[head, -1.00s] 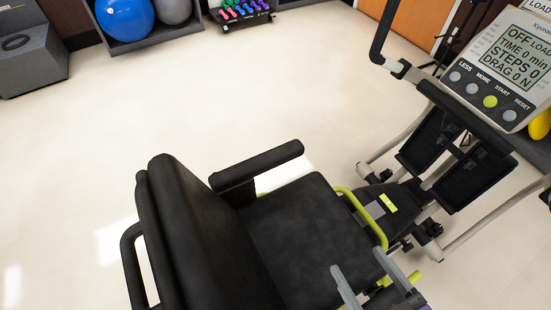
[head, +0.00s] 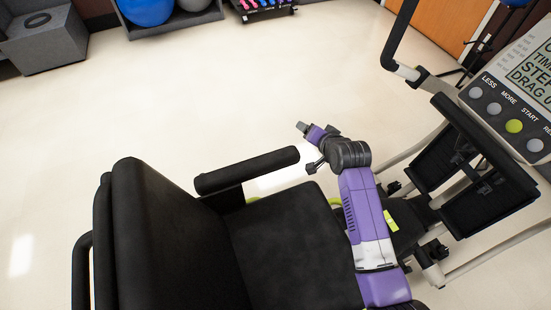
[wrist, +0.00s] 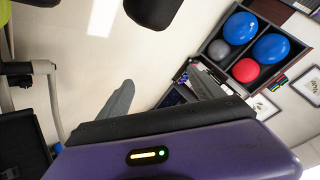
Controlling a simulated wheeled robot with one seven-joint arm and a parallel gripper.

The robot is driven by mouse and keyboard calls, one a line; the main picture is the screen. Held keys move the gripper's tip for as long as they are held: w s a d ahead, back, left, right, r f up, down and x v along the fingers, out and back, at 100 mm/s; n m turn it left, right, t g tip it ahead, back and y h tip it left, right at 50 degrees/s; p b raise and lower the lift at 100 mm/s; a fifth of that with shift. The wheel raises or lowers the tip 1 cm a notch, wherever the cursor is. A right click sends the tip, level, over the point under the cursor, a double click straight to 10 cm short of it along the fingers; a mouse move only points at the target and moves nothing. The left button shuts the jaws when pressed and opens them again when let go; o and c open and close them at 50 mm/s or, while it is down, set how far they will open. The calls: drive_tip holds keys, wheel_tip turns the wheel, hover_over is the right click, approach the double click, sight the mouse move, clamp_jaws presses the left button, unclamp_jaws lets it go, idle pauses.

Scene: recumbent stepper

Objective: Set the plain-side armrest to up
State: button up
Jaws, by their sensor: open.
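One black padded armrest (head: 247,170) shows, along the far side of the stepper's black seat (head: 285,240). It lies level, pointing forward from the backrest (head: 165,240), so it is down. The other armrest is not visible, and I cannot tell which side is the plain one. My gripper (head: 305,148) is open and empty, just past the armrest's front end and apart from it. In the wrist view, my open gripper (wrist: 160,85) has nothing between its fingers. A black rounded end, likely the armrest (wrist: 153,10), shows at the top of that view.
The console (head: 515,95), handlebar (head: 395,45) and pedals (head: 480,170) stand at the right. Bare floor (head: 190,110) lies beyond the armrest. A ball rack (wrist: 245,50) and a grey step block (head: 40,40) stand far off.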

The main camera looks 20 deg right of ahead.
drive_tip(key=w+a+r+m+g+y, duration=0.1)
drive_tip(key=w+r+m+g+y, duration=0.15)
drive_tip(key=w, duration=0.55)
drive_tip(key=m+g+y, duration=0.4)
drive_tip(key=m+g, duration=0.2)
drive_tip(key=g, duration=0.2)
hover_over(277, 156)
drive_tip(key=d, duration=0.3)
drive_tip(key=shift+w+a+f+n+h+b, duration=0.2)
drive_tip(key=shift+f+n+h+b, duration=0.1)
drive_tip(key=shift+f, duration=0.15)
drive_tip(key=shift+s+a+f, duration=0.15)
drive_tip(key=shift+f, duration=0.1)
drive_tip(key=shift+b+x, duration=0.5)
drive_tip(key=shift+x, duration=3.05)
clamp_jaws()
